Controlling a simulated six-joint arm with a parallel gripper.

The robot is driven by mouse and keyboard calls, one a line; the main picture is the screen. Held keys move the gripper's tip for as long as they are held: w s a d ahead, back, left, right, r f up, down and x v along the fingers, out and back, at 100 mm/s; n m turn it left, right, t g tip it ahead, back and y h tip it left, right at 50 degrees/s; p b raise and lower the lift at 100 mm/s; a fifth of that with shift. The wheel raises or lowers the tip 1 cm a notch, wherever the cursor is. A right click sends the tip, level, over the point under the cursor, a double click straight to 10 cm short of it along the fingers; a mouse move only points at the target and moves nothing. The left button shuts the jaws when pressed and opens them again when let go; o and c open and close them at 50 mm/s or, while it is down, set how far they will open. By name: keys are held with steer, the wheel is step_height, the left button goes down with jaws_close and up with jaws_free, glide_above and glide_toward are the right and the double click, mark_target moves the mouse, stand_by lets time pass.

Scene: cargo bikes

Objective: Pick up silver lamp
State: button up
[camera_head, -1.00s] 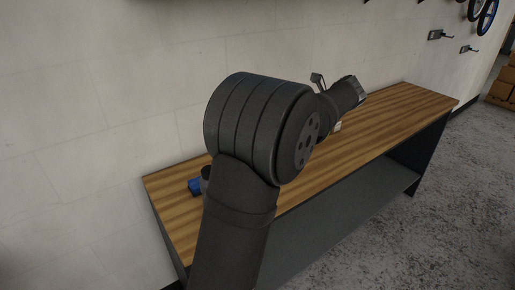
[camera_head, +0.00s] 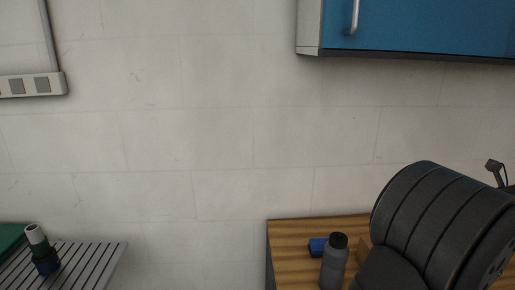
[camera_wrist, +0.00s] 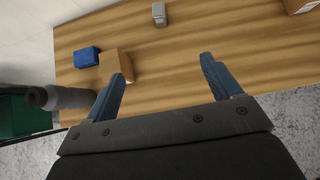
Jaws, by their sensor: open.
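I cannot make out a silver lamp for certain. In the wrist view a small grey object (camera_wrist: 159,15) lies on the wooden bench top (camera_wrist: 175,55), beyond my fingertips; it is too small to tell what it is. My gripper (camera_wrist: 166,64) is open and empty, its two blue-grey fingers spread over the bench. In the head view the gripper is out of frame, and my arm covers the right part of the bench.
A grey bottle (camera_head: 334,264) with a dark cap, a blue box (camera_wrist: 87,57) and a brown box (camera_wrist: 117,66) stand on the bench. Another box (camera_wrist: 300,5) is at its far right. A blue cabinet (camera_head: 420,28) hangs above.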

steer(key=shift+c, duration=0.8)
steer(key=shift+w, duration=0.1)
steer(key=w+a+f+n+g+h, duration=0.25)
steer(key=w+n+g, duration=0.4)
steer(key=w, duration=0.65)
steer(key=w+a+f+n+g+h, duration=0.2)
steer(key=w+a+f+n+g, duration=0.15)
steer(key=w+n, duration=0.75)
steer(key=shift+m, duration=0.75)
steer(key=x, duration=0.8)
steer(key=w+x, duration=0.1)
steer(key=x, duration=0.3)
steer(key=shift+w+f, duration=0.1)
steer(key=shift+f, duration=0.05)
steer(key=shift+x, duration=2.7)
steer(key=shift+a+f, duration=0.1)
steer(key=shift+a, duration=0.15)
steer(key=c, duration=1.1)
